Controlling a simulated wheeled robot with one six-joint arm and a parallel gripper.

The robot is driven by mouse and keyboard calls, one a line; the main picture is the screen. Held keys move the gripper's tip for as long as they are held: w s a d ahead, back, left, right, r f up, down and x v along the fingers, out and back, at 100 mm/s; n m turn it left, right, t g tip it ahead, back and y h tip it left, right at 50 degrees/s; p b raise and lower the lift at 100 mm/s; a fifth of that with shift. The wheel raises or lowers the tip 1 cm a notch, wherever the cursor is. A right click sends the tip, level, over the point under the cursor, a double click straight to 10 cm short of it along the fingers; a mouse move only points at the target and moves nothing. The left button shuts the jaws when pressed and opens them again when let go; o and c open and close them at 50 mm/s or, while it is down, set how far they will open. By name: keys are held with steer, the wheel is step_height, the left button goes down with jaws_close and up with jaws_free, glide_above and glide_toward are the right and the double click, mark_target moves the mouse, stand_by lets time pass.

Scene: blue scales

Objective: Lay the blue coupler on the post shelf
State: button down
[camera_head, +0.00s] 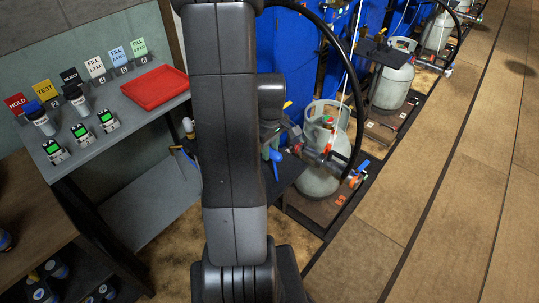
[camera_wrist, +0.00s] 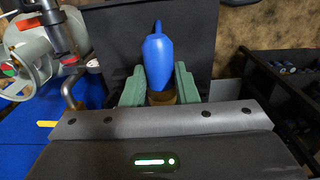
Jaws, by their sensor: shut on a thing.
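The blue coupler (camera_wrist: 157,58) stands out between the green fingertips of my gripper (camera_wrist: 159,88) in the wrist view, shut on its lower part. In the head view, the coupler (camera_head: 276,160) shows just right of my arm, beside the gas cylinder. The dark flat post shelf (camera_head: 287,178) lies below it; it also shows as a dark panel behind the coupler in the wrist view (camera_wrist: 110,40). I cannot tell whether the coupler touches the shelf. My arm hides the shelf's left part in the head view.
A grey-white gas cylinder (camera_head: 318,178) with a hose and red and blue fittings stands close right of the shelf. A blue wall (camera_head: 300,80) is behind. A grey bench (camera_head: 100,135) with a red tray (camera_head: 155,88) stands left. Open floor lies right.

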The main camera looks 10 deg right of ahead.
steer(key=s+d+r+p, duration=0.5)
steer(key=s+d+r, duration=0.2)
steer(key=s+r, duration=0.1)
steer(key=shift+s+d, duration=0.15)
steer(key=shift+s, duration=0.5)
stand_by(0.5)
